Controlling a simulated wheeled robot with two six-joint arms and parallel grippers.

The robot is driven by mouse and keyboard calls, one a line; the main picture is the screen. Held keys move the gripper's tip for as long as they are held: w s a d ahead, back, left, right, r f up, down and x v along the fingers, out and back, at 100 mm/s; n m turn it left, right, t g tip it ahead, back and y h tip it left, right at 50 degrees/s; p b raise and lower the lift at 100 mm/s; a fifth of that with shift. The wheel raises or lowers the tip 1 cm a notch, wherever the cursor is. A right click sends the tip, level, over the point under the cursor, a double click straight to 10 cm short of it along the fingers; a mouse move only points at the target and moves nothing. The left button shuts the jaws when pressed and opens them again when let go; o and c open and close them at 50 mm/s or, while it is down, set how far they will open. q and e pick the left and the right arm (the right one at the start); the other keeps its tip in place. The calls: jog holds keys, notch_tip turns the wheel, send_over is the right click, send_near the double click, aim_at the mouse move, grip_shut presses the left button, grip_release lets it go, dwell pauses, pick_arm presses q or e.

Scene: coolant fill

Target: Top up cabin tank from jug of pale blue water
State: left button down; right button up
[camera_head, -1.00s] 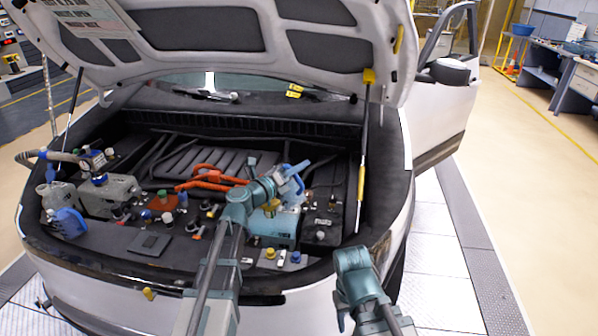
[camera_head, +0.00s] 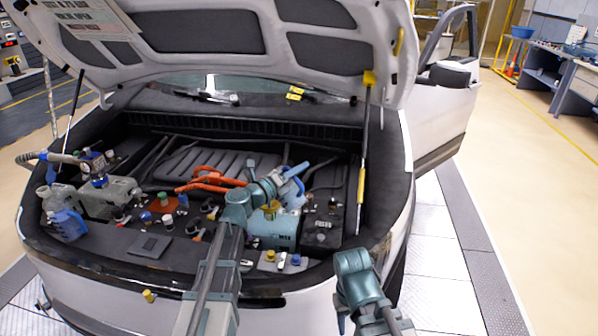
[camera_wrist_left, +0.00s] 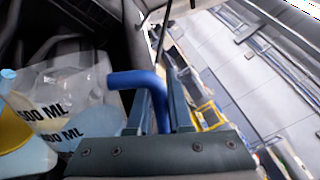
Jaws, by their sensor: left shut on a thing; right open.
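My left gripper (camera_head: 285,180) is shut on the blue handle (camera_head: 295,171) of a clear jug, above the right half of the engine bay. In the left wrist view the blue handle (camera_wrist_left: 143,82) stands between the two fingers. The jug (camera_wrist_left: 75,85) there is clear, has "500 ML" marks and holds pale blue water. A yellow rim shows at that view's left edge. A teal tank (camera_head: 272,232) with a yellow neck (camera_head: 270,208) sits below the gripper. I cannot tell whether the jug's lip touches the neck. My right arm is at bottom right; its gripper is out of view.
Another jug with a blue handle (camera_head: 68,224) stands at the bay's front left, by a grey tank (camera_head: 112,197). Orange cables (camera_head: 208,180) run mid-bay. The raised hood (camera_head: 220,40) hangs above, with a prop strut (camera_head: 362,170) at right.

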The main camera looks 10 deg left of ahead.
pick_arm(q)
jog(key=shift+w+a+f+n, duration=0.1)
jog(key=shift+w+a+n, duration=0.2)
jog(key=shift+n, duration=0.2)
dwell(1.7)
jog(key=m, duration=0.1)
jog(key=s+d+m+b, duration=0.1)
jog(key=m, duration=0.1)
jog(key=shift+f, duration=0.4)
jog(key=shift+s+d+f+m+b, duration=0.15)
jog(key=shift+s+d+m, duration=0.2)
jog(key=shift+m, duration=0.6)
jog(key=shift+s+d+f+m+b, duration=0.15)
jog(key=shift+d+m, duration=0.3)
jog(key=shift+m, duration=0.5)
jog(key=shift+w+a+f+m+b, duration=0.1)
jog(key=shift+f+m+b, duration=0.2)
jog(key=shift+m, duration=0.3)
jog(key=shift+a+f+m+b, duration=0.1)
jog(key=shift+f+m+b, duration=0.2)
jog(key=shift+m, duration=0.3)
jog(key=shift+f+m, duration=0.2)
jog(key=shift+m, duration=0.9)
jog(key=shift+a+b, duration=0.1)
jog(key=shift+b, duration=0.2)
